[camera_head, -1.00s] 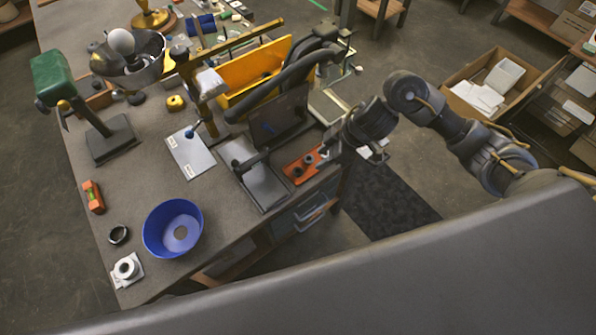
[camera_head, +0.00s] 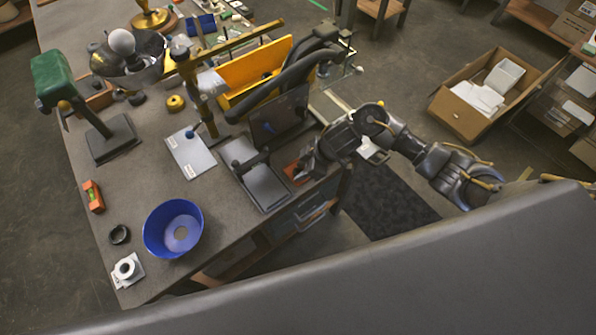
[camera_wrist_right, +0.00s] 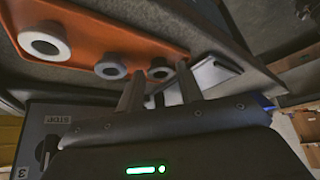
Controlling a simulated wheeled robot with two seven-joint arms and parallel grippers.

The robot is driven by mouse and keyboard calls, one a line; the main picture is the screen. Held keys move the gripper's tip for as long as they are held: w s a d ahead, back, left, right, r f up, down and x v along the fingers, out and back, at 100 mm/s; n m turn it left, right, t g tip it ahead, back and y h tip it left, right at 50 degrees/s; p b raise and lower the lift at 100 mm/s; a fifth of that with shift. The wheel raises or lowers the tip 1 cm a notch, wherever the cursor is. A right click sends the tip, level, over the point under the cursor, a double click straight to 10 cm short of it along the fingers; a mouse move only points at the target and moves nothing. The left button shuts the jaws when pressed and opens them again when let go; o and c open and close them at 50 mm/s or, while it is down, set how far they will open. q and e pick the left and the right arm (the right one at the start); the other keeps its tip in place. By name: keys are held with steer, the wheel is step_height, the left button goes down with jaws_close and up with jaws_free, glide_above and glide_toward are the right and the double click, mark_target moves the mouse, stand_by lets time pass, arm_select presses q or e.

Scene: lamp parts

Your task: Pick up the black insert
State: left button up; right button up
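An orange tray (camera_head: 290,172) is at the front right of the bench, mostly hidden in the head view by my right gripper (camera_head: 306,163). In the right wrist view the orange tray (camera_wrist_right: 105,38) holds round inserts with dark centres: a large pale one (camera_wrist_right: 43,45), a grey one (camera_wrist_right: 110,68) and a small darker one (camera_wrist_right: 158,72). Which is the black insert I cannot tell for sure. My right gripper (camera_wrist_right: 160,82) is open, its fingers reaching to the tray's edge, with the small darker insert showing between the tips. My left gripper is not in view.
A black stand with an upright plate (camera_head: 280,115) is just left of the right gripper. A blue bowl (camera_head: 157,232), a black ring (camera_head: 119,234) and a white fitting (camera_head: 126,269) lie near the bench's left front. A grey tablet-like plate (camera_head: 190,155) lies mid-bench.

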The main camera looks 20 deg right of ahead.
steer(key=shift+a+f, duration=0.1)
steer(key=shift+f, duration=0.15)
steer(key=c, duration=0.6)
steer(key=shift+r, duration=0.1)
